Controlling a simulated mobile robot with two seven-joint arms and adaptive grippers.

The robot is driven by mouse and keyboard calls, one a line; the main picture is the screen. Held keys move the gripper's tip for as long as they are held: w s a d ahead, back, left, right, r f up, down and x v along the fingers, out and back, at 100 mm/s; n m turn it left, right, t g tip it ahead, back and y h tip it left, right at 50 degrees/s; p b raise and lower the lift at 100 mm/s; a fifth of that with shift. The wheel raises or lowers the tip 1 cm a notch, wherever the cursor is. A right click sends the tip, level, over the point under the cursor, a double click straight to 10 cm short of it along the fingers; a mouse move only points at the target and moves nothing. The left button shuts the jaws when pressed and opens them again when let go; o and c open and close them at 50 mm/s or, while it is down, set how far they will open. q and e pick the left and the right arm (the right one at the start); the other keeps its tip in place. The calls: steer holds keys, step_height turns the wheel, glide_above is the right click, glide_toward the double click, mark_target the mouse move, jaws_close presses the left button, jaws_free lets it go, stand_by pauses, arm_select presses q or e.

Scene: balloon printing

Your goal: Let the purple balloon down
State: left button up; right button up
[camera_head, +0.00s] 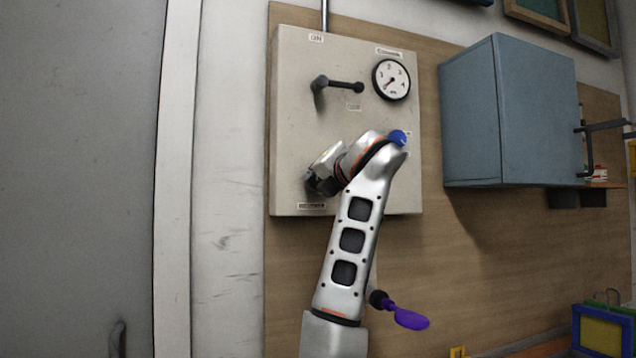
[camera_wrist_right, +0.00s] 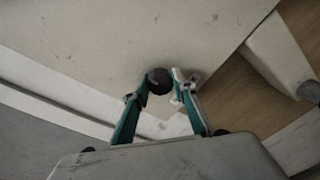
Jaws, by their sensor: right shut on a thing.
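The purple balloon (camera_head: 411,318) hangs at the lower middle of the head view. It looks slim and limp, and its neck is on a black nozzle (camera_head: 378,299). My right arm reaches up to the lower left of the beige control panel (camera_head: 292,110). My right gripper (camera_wrist_right: 161,80) is shut on a dark round knob (camera_wrist_right: 159,74) that stands out from the panel. In the head view the right gripper (camera_head: 318,184) is partly hidden behind my wrist, and the knob is hard to make out. My left gripper is not in view.
The panel carries a black lever (camera_head: 340,86), a round gauge (camera_head: 391,80) and a blue knob (camera_head: 398,138) just behind my wrist. A blue-grey cabinet (camera_head: 512,115) juts out at the right. A blue-framed item (camera_head: 602,330) is at the lower right.

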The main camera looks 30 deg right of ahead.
steer(key=o, duration=1.1)
steer(key=shift+f, duration=0.1)
steer(key=v, duration=1.2)
